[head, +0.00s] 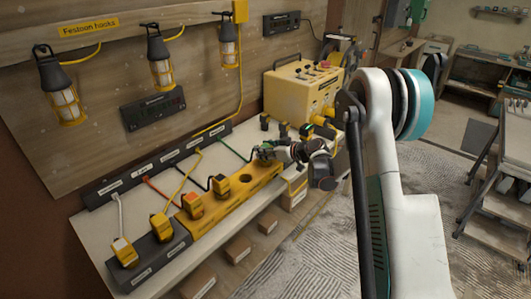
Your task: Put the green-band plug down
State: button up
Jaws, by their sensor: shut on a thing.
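My gripper (269,152) is at the far right end of the yellow socket block (236,207), at the end of my arm. It is shut on the green-band plug (263,157), a small dark piece with a touch of green. A green cord (234,151) runs from the strip on the wall side to the plug. The gripper hides most of the plug, and I cannot tell whether it touches the block. Other plugs stand on the block to the left, among them an orange-topped one (192,203) and a yellow one (221,184).
A dark block (150,262) at the left holds two yellow plugs (123,250). A labelled dark strip (155,168) runs along the back of the bench. A yellow machine (296,92) stands beyond my gripper. Festoon lamps (60,88) hang above. Brown boxes (237,249) sit below.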

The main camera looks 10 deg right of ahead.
jog(key=shift+f, duration=0.2)
jog(key=o, duration=0.7)
jog(key=shift+f, duration=0.1)
jog(key=o, duration=0.4)
jog(key=shift+r, duration=0.2)
jog(key=p+v, duration=0.2)
jog(key=v, duration=1)
